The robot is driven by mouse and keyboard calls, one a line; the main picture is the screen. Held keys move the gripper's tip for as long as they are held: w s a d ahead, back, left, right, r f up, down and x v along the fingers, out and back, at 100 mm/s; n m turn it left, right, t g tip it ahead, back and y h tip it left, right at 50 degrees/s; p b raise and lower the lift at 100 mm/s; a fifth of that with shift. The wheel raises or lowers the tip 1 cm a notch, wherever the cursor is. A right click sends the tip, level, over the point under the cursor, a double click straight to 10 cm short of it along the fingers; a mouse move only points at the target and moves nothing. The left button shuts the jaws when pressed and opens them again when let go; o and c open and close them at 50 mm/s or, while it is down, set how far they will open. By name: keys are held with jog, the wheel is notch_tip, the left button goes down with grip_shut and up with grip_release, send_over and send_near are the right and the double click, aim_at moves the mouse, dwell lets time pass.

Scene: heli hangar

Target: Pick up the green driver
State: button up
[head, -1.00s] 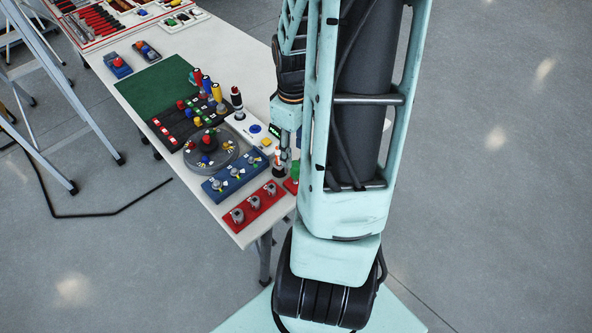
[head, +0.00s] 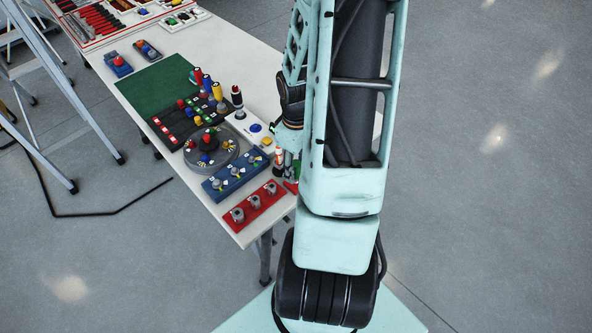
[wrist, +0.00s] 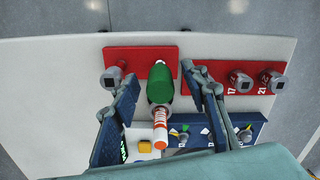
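The green driver (wrist: 160,83) shows as a rounded green handle in the wrist view, standing at a red base plate (wrist: 140,60) near the table edge. My gripper (wrist: 157,78) is open, with one finger on each side of the green handle. Gaps show between the handle and both fingers, so I see no grip on it. In the head view my gripper (head: 283,152) is low over the table's right edge and the driver is mostly hidden behind my arm.
A white and orange cylinder (wrist: 160,128) stands close to the green handle, also between the fingers. A red block with knobs (head: 258,205) and a blue switch block (head: 236,174) lie close by. A turntable-like disc (head: 211,149) and other panels crowd the white table (head: 222,50).

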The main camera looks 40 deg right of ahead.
grip_shut()
jog(key=shift+r, duration=0.55)
notch_tip(320, 180, up, 3)
jog(key=shift+a+f, duration=0.1)
jog(key=shift+f, duration=0.1)
jog(key=a+r, duration=0.9)
jog(key=a, duration=0.4)
jog(key=shift+w+d+f+b, duration=0.3)
jog(key=shift+d+f+b, duration=0.7)
jog(key=shift+f+b, duration=0.4)
jog(key=shift+w+d+f+b, duration=0.3)
jog(key=shift+d+f+b, duration=0.7)
jog(key=shift+f+b, duration=0.4)
jog(key=shift+w+d+f+b, duration=0.3)
jog(key=shift+d+f+b, duration=0.8)
jog(key=shift+f, duration=0.45)
